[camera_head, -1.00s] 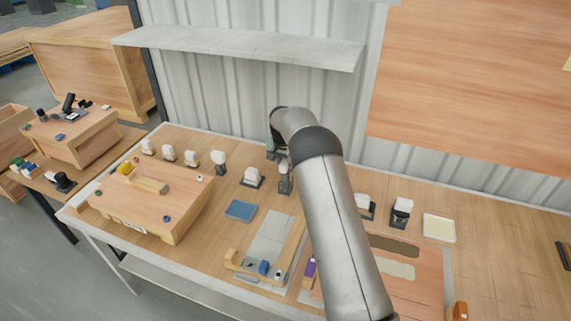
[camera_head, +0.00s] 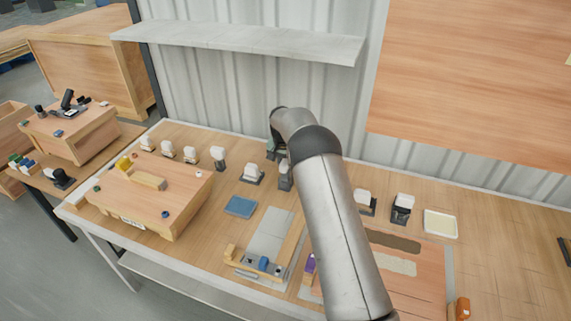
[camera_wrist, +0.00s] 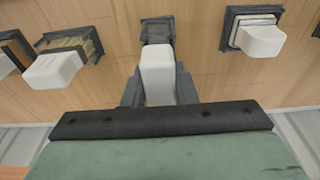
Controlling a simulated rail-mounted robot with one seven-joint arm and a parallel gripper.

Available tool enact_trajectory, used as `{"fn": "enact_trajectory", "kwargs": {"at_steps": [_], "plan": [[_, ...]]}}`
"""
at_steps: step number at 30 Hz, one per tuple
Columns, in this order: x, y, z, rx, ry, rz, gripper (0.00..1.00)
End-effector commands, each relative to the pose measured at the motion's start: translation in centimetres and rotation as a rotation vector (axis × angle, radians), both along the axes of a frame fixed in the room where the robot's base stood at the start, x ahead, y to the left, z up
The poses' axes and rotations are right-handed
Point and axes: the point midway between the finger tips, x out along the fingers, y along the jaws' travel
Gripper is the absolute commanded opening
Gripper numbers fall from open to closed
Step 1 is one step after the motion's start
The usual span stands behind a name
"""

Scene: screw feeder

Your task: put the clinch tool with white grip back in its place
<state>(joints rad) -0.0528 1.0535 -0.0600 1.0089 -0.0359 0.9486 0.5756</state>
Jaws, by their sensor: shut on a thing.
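The clinch tool with the white grip (camera_wrist: 157,75) is at the centre of the wrist view. My gripper (camera_wrist: 158,90) is shut on this white grip, one dark finger on each side. A dark grey holder (camera_wrist: 158,30) shows just beyond the grip; whether the tool sits fully in it is hidden. In the head view my gripper (camera_head: 276,148) is at the back of the table, largely covered by my arm. A dark grey upright part (camera_head: 285,178) shows just under it.
Similar white-topped tools in dark holders stand on both sides, such as one at left (camera_head: 252,173) and one at right (camera_head: 402,207). A wooden box (camera_head: 150,205), a blue pad (camera_head: 240,207) and a fixture (camera_head: 262,262) lie nearer the front. A shelf (camera_head: 240,40) hangs above.

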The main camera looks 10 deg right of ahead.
Motion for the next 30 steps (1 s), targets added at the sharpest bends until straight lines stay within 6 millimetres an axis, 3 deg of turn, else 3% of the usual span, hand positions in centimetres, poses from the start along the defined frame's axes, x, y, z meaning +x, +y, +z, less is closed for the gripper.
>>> {"fn": "enact_trajectory", "kwargs": {"at_steps": [1, 2, 4, 13, 17, 23, 30], "plan": [[0.0, 0.0, -0.1, -0.001, -0.001, 0.0, 0.0], [0.0, 0.0, -0.1, 0.0, -0.001, 0.0, 0.31], [0.0, 0.0, 0.0, -0.001, -0.001, 0.0, 0.5], [0.0, 0.0, 0.0, 0.001, 0.001, 0.0, 0.51], [-0.1, 0.1, 1.0, 0.0, -0.001, 0.0, 0.51], [-0.6, 0.4, 4.9, 0.0, -0.004, 0.0, 0.51], [-1.4, 0.9, 10.9, 0.001, -0.005, 0.0, 0.51]]}}
